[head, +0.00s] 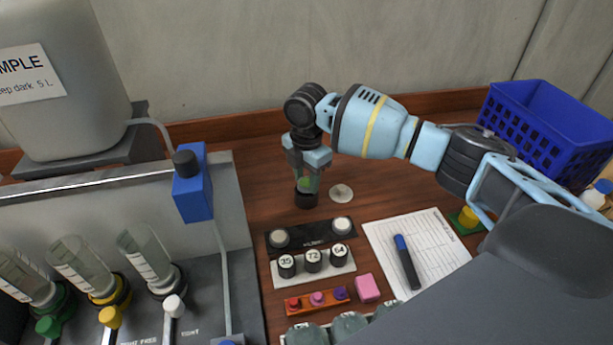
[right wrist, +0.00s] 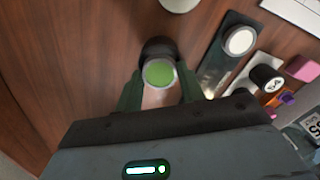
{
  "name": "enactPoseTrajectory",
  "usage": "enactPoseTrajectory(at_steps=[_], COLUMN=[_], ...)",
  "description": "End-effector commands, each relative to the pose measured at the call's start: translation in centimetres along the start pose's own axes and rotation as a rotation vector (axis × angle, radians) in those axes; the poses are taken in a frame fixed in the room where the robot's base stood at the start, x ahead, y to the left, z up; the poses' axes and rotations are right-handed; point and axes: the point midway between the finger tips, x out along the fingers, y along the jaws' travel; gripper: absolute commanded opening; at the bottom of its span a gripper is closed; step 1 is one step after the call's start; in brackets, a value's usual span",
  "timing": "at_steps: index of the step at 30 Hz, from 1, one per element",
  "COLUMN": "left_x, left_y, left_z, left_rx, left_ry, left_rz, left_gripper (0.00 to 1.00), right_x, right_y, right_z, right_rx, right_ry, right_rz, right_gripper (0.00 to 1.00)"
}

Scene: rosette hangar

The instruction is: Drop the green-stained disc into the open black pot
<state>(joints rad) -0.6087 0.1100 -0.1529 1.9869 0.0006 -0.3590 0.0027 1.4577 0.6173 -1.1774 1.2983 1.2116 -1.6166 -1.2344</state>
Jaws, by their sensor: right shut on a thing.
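The green-stained disc (right wrist: 159,73) shows its round green face in the right wrist view, between the fingers of my right gripper (right wrist: 158,90). In the head view my right gripper (head: 307,178) points down, shut on the disc (head: 306,183). The open black pot (head: 306,200) stands on the wooden bench just below the fingertips. In the right wrist view the pot (right wrist: 158,46) shows as a dark round shape right behind the disc, which partly hides it. I cannot tell whether disc and pot touch. My left gripper is not in view.
A pale round piece (head: 341,193) lies right of the pot. A filter manifold (head: 120,230) stands left, a blue basket (head: 545,130) back right.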

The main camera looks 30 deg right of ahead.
Motion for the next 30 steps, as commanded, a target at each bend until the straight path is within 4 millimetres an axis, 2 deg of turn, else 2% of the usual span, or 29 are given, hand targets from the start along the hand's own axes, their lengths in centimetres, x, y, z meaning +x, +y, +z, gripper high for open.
enactPoseTrajectory(at_steps=[30], left_x=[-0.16], left_y=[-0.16], left_z=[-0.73], left_rx=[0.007], left_ry=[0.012], left_rz=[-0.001], left_gripper=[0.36], right_x=[-0.01], right_y=[0.01], right_z=[-0.04], right_rx=[0.000], right_ry=[0.000], right_rz=[0.000], right_gripper=[0.22])
